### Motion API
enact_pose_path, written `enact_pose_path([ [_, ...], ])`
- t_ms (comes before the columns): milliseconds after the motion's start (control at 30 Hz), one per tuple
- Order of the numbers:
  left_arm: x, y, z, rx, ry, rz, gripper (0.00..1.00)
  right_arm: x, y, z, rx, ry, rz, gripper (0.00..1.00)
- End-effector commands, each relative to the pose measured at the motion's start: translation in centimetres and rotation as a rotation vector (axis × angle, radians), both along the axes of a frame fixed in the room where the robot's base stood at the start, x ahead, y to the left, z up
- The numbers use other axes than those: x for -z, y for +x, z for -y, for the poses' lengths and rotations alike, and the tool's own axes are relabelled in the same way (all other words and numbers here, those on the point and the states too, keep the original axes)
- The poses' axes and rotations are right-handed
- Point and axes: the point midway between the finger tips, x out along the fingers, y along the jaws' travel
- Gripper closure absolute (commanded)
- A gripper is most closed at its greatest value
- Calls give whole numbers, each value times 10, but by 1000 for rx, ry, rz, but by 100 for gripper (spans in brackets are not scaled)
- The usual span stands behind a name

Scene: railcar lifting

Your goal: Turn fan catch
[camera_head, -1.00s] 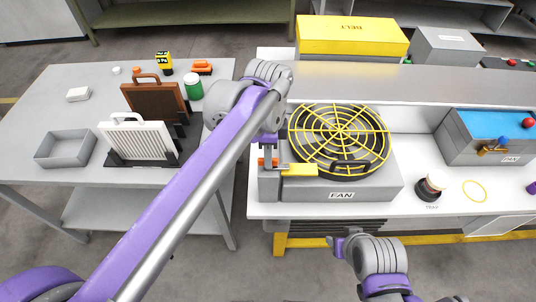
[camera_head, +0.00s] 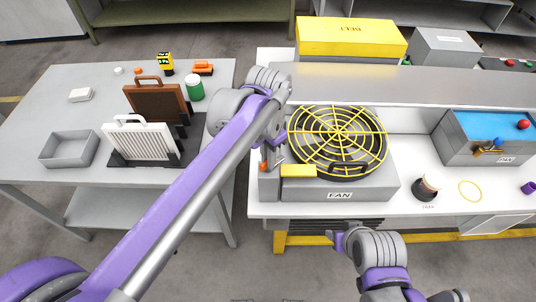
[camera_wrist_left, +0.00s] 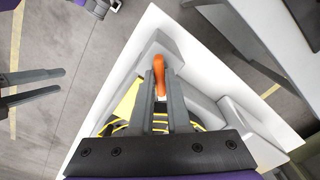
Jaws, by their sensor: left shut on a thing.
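The fan unit (camera_head: 392,188) is a grey box labelled FAN on the right bench, topped by a round yellow guard (camera_head: 338,131) with a black handle. The orange fan catch (camera_head: 263,166) is at the unit's left end, beside a yellow block (camera_head: 298,170). My left gripper (camera_head: 271,160) reaches down onto the catch from above. In the left wrist view, its dark fingers (camera_wrist_left: 160,85) are shut on the orange catch (camera_wrist_left: 158,76). My right gripper (camera_head: 338,242) hangs in front of the bench; its two fingers (camera_wrist_left: 32,87) show apart and empty in the left wrist view.
A yellow BELT box (camera_head: 350,36) stands behind the fan. A grey box with a blue top (camera_head: 490,135) and a small dark cup (camera_head: 426,188) are to the right. A left table holds a white filter (camera_head: 140,142) and a grey tray (camera_head: 70,149). Floor shows between them.

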Motion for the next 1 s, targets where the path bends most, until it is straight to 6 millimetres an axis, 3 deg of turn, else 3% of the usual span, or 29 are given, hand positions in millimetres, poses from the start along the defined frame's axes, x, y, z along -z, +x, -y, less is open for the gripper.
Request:
enact_pose_path([
  [600,-1,0,0,-571,0,0,100,-14,4,0,0,0,7,50],
  [1000,0,0,0,-807,-1,1,100,-18,5,0,0,0,9,50],
])
